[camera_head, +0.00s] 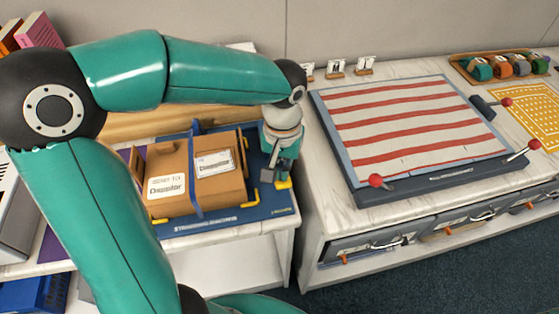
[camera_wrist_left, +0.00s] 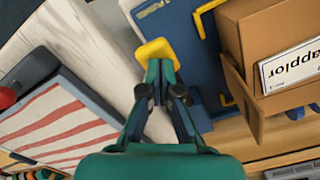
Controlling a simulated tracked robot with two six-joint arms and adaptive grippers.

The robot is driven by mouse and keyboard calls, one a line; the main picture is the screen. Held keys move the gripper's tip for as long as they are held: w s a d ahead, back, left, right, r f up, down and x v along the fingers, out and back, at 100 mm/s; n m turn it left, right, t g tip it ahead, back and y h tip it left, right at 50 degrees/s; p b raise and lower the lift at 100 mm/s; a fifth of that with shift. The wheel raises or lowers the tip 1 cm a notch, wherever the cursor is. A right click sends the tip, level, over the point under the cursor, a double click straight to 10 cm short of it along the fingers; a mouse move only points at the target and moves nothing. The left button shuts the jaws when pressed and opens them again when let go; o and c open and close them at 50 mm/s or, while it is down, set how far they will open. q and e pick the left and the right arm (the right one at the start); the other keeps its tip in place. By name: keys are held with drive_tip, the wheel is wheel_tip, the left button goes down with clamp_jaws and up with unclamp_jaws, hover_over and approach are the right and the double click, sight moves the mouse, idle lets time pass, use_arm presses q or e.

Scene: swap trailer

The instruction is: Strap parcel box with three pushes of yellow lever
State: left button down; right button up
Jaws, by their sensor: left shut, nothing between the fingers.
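The brown parcel box (camera_head: 225,185) sits on a blue strapping base (camera_head: 240,217) on the left bench. It carries white labels, and a blue arch (camera_head: 194,172) spans over it. The yellow lever (camera_head: 284,184) is at the base's right side. My left gripper (camera_head: 281,174) is shut and empty, pointing down at the lever. In the left wrist view the fingertips (camera_wrist_left: 161,70) meet the yellow lever's pad (camera_wrist_left: 157,50) and appear to touch it. The box also shows there at the right (camera_wrist_left: 270,30). My right gripper is not in view.
To the right is a counter with a red-and-white striped panel (camera_head: 410,125) and red-knobbed levers (camera_head: 376,181). Grey drawers (camera_head: 370,248) sit below it. A tray of coloured rolls (camera_head: 500,66) is at the back right. A gap separates the bench and counter.

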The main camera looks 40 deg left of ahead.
use_arm(q)
drive_tip(key=shift+r+p, duration=2.4)
drive_tip(key=shift+r, duration=0.8)
drive_tip(key=shift+f, duration=0.1)
